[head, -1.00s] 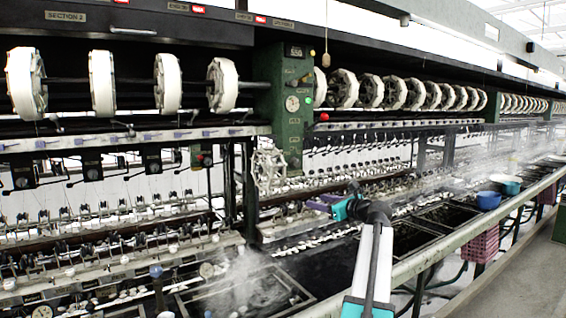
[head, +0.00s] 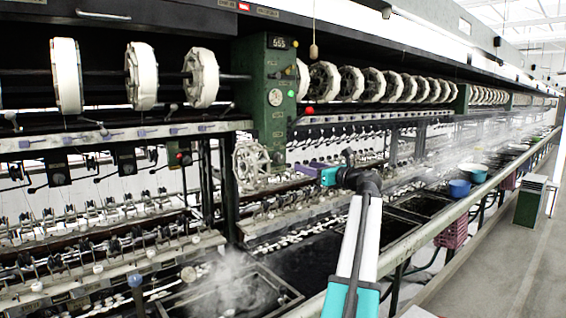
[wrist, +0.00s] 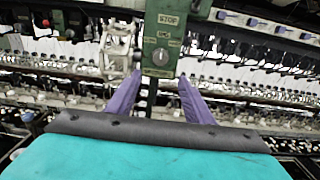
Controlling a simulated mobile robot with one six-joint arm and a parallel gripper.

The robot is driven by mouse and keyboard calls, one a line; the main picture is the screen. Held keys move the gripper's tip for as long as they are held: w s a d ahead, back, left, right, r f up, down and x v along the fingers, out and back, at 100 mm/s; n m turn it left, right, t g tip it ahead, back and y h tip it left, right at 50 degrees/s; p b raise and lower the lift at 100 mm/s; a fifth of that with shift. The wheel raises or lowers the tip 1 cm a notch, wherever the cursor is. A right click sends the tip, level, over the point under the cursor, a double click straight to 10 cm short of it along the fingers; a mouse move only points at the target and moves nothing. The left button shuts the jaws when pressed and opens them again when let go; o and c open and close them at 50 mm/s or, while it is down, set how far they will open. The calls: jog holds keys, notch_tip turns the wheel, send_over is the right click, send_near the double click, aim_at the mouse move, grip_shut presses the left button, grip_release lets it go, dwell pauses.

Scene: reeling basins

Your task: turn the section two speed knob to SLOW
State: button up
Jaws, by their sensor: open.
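A green control post (head: 264,95) stands at centre left in the head view, with a round dial and small labels. In the wrist view its lower panel (wrist: 163,20) has a STOP plate and, below it, a round grey knob (wrist: 160,56) with a pointer line. The small lettering around the knob is too blurred to read, so its setting is unclear. My gripper (wrist: 159,77) is open, its purple fingers apart on either side of the knob's line of sight and apparently empty. In the head view my gripper (head: 314,166) is right of the post's lower end; contact is not visible.
A white spoked reel (head: 250,163) hangs just left of the post's lower end. Large white reels (head: 142,75) line the machine above. Steaming dark basins (head: 232,292) lie below, along a green rail. A blue bowl (head: 459,188) sits farther right.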

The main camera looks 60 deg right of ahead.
aim_at(281, 160)
jog(key=p+x, duration=0.3)
jog(key=x, duration=0.9)
jog(key=shift+r, duration=0.1)
jog(key=shift+p+x, duration=0.4)
jog(key=shift+x, duration=0.4)
jog(key=shift+c, duration=0.4)
